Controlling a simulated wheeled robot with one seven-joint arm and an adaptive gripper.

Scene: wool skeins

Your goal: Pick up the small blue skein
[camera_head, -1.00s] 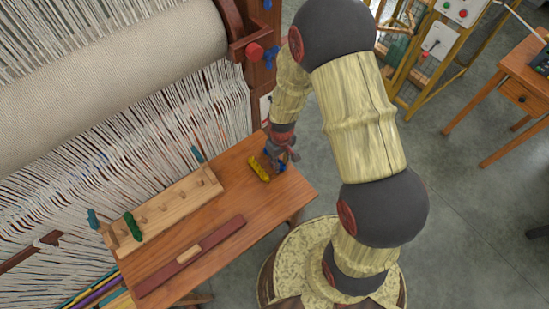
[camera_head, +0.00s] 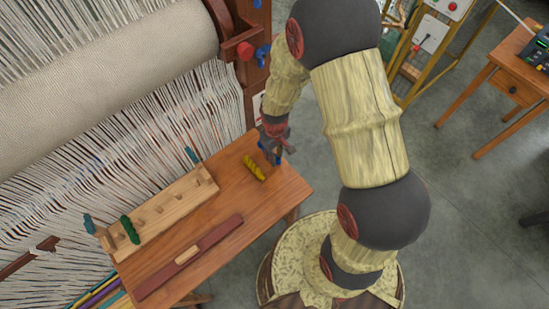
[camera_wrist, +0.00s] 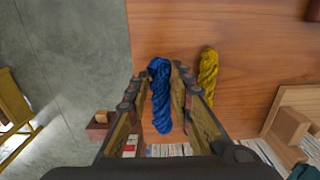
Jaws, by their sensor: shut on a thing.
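The blue skein (camera_wrist: 160,98) lies lengthwise between the two fingers of my gripper (camera_wrist: 159,76) in the wrist view. The gripper is shut on it. In the head view my gripper (camera_head: 273,146) is over the far right end of the wooden table, with a bit of the blue skein (camera_head: 277,158) showing below it. The skein appears held above the table top; its exact height is hard to tell. My arm and fingers hide part of it.
A yellow skein (camera_head: 254,168) lies on the table (camera_head: 235,190) close by, also in the wrist view (camera_wrist: 208,75). A dark red bar (camera_head: 190,257) lies in front. The loom (camera_head: 120,50) stands behind.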

